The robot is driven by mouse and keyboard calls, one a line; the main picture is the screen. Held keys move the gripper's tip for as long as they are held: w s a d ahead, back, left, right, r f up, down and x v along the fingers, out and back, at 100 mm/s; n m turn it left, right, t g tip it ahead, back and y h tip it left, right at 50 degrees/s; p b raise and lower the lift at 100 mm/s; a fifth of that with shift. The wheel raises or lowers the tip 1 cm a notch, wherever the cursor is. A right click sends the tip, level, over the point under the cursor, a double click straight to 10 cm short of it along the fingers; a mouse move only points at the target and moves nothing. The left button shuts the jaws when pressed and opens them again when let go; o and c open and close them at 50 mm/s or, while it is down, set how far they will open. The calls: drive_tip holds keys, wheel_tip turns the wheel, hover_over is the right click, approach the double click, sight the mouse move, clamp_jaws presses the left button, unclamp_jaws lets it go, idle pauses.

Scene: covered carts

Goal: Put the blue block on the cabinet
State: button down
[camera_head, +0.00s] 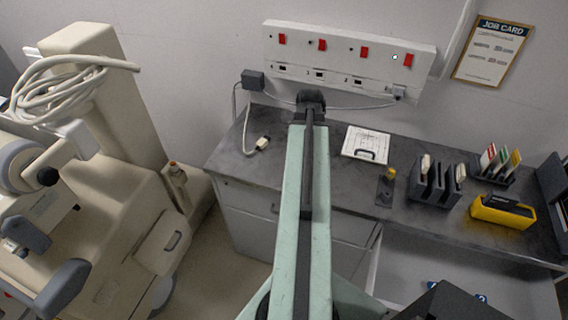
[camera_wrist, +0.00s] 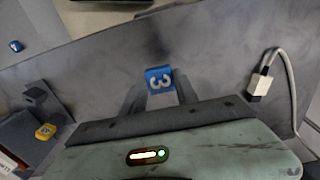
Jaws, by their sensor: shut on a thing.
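The blue block (camera_wrist: 159,78), marked with a white 3, sits between the dark fingers of my gripper (camera_wrist: 159,88) in the wrist view. My gripper is shut on it, above or at the grey worktop; I cannot tell whether the block touches it. In the head view my green arm reaches over the cabinet's dark grey top (camera_head: 232,158) toward the wall, hiding the gripper and the held block. The cabinet top also fills much of the wrist view (camera_wrist: 225,60).
An open drawer (camera_head: 400,275) at lower right holds blue pieces (camera_head: 432,284). On the top are a white clipboard (camera_head: 365,142), a cable plug (camera_head: 262,143), a yellow piece (camera_head: 391,173), a dark rack (camera_head: 435,182) and a yellow box (camera_head: 503,211). A socket panel (camera_head: 345,62) is behind.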

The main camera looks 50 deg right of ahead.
drive_tip(key=shift+s+a+f, duration=0.2)
drive_tip(key=shift+a+f, duration=0.2)
drive_tip(key=shift+f, duration=0.4)
drive_tip(key=shift+r, duration=0.1)
drive_tip(key=w+d, duration=0.2)
drive_tip(key=d, duration=0.2)
drive_tip(key=w+d+b, duration=0.1)
drive_tip(key=w+d, duration=0.2)
drive_tip(key=d, duration=0.1)
drive_tip(key=w+d+f, duration=0.1)
drive_tip(key=w+d, duration=0.2)
drive_tip(key=d, duration=0.2)
drive_tip(key=shift+f, duration=0.1)
drive_tip(key=f+b, duration=0.2)
drive_tip(key=b, duration=0.1)
drive_tip(key=f+b, duration=0.1)
drive_tip(key=f, duration=0.1)
drive_tip(key=shift+w+d, duration=0.2)
drive_tip(key=shift+d, duration=0.1)
drive_tip(key=shift+r, duration=0.2)
drive_tip(key=shift+f, duration=0.2)
drive_tip(key=c, duration=0.9)
unclamp_jaws()
drive_tip(key=shift+c, duration=0.2)
drive_tip(key=shift+r, duration=0.1)
